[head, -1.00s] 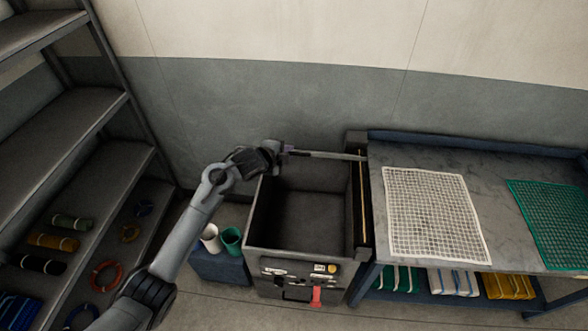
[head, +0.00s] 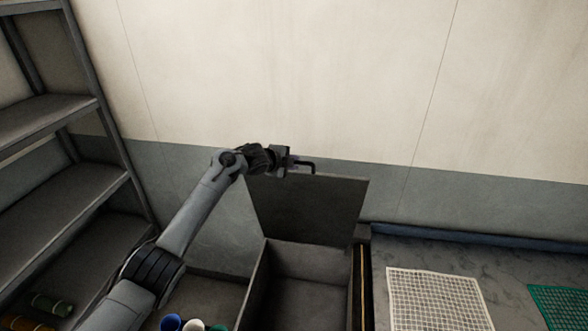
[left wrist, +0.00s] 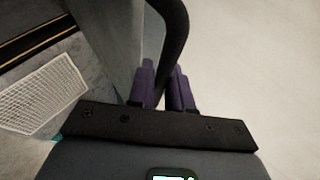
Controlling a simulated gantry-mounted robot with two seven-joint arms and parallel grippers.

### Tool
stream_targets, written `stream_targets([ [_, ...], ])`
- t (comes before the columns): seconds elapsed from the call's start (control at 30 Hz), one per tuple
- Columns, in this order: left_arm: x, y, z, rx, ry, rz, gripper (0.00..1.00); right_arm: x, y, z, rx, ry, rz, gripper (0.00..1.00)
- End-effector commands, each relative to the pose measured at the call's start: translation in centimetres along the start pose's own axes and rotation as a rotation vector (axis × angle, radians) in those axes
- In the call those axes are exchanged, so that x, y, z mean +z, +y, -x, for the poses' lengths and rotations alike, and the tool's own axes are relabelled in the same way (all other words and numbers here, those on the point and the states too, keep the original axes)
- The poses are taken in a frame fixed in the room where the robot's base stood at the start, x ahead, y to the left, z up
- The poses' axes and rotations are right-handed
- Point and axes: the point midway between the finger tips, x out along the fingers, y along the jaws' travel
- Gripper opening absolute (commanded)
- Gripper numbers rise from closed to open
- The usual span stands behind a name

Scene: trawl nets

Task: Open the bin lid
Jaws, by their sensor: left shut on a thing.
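The bin (head: 252,287) stands at the lower middle of the head view, its top open and its dark inside showing. Its lid (head: 310,208) is a dark flat panel raised nearly upright above the back of the bin. A black bar handle (head: 310,166) is at the lid's upper edge. My left gripper (head: 293,164) is shut on this handle. In the left wrist view the purple fingers (left wrist: 164,88) are on either side of the dark curved handle (left wrist: 177,35). The bin's front is out of frame. My right gripper is not in view.
A workbench (head: 520,262) with a white net (head: 435,300) and a green net (head: 562,304) stands right of the bin. A grey shelf rack (head: 70,195) is at the left. Cups (head: 193,325) show left of the bin. The wall is behind the lid.

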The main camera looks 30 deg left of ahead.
Motion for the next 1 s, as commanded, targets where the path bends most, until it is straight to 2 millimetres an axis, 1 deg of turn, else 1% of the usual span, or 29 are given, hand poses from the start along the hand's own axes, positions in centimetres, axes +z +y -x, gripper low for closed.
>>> stream_targets([
  [0.2, 0.07, -0.36, 0.00, 0.001, 0.001, 0.000, 0.00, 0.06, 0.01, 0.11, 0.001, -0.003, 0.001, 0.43],
  [0.53, 0.06, -0.29, -0.03, 0.002, 0.001, 0.000, 0.00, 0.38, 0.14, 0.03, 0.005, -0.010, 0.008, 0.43],
  [0.57, 0.06, -0.29, -0.04, 0.002, 0.001, 0.000, 0.22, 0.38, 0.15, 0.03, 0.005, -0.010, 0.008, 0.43],
  [0.6, 0.07, -0.28, -0.04, 0.002, 0.001, 0.000, 0.28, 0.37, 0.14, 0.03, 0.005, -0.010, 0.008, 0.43],
  [0.67, 0.07, -0.28, -0.04, 0.002, 0.001, 0.000, 0.37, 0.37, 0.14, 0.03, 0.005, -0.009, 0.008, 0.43],
  [0.7, 0.07, -0.29, -0.04, 0.002, 0.001, 0.000, 0.40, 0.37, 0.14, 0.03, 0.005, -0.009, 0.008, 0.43],
  [1.0, 0.09, -0.31, 0.01, 0.001, 0.000, 0.000, 0.40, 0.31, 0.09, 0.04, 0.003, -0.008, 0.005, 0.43],
])
